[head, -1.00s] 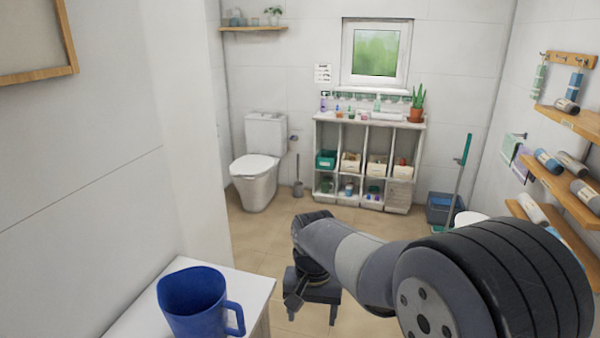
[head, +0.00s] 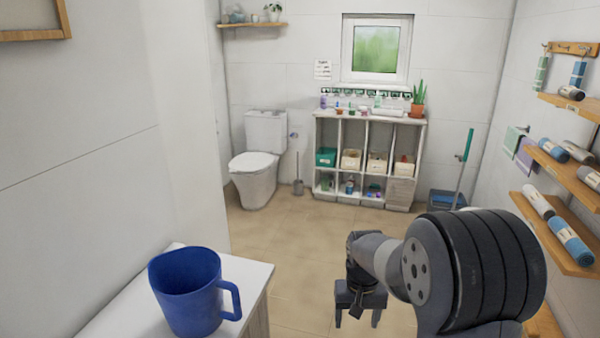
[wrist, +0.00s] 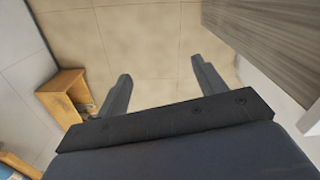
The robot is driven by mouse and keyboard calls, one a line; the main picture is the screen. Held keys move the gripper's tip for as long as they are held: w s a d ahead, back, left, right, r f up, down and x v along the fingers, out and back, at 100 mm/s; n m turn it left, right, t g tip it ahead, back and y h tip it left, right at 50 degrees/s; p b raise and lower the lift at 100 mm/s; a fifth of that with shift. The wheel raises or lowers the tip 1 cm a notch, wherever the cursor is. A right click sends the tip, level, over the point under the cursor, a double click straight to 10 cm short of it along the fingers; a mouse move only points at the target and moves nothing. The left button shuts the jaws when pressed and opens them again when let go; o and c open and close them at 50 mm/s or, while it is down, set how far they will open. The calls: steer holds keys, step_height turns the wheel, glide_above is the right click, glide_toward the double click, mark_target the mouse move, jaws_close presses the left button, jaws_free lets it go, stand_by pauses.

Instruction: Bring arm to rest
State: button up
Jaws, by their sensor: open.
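My arm reaches into the head view from the lower right, with its elbow raised and its far end hanging down. My gripper (head: 357,318) points down over the beige tiled floor, to the right of the white counter. In the wrist view my gripper (wrist: 163,84) has its two dark fingers spread wide. Nothing is between them, only floor behind. Some of my arm's far end is hidden behind its large ribbed joint in the head view.
A blue mug (head: 188,292) stands on the white counter (head: 253,279) at lower left. Wooden shelves (head: 565,241) with rolled towels line the right wall. A white shelf unit (head: 366,124) and a toilet (head: 257,168) stand at the back. The floor (head: 285,235) between is clear.

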step_height(320, 180, down, 16)
steer(key=d+b, duration=0.2)
steer(key=b, duration=1.2)
steer(key=shift+w+f, duration=0.15)
steer(key=shift+w, duration=0.1)
steer(key=shift+s+d, duration=0.1)
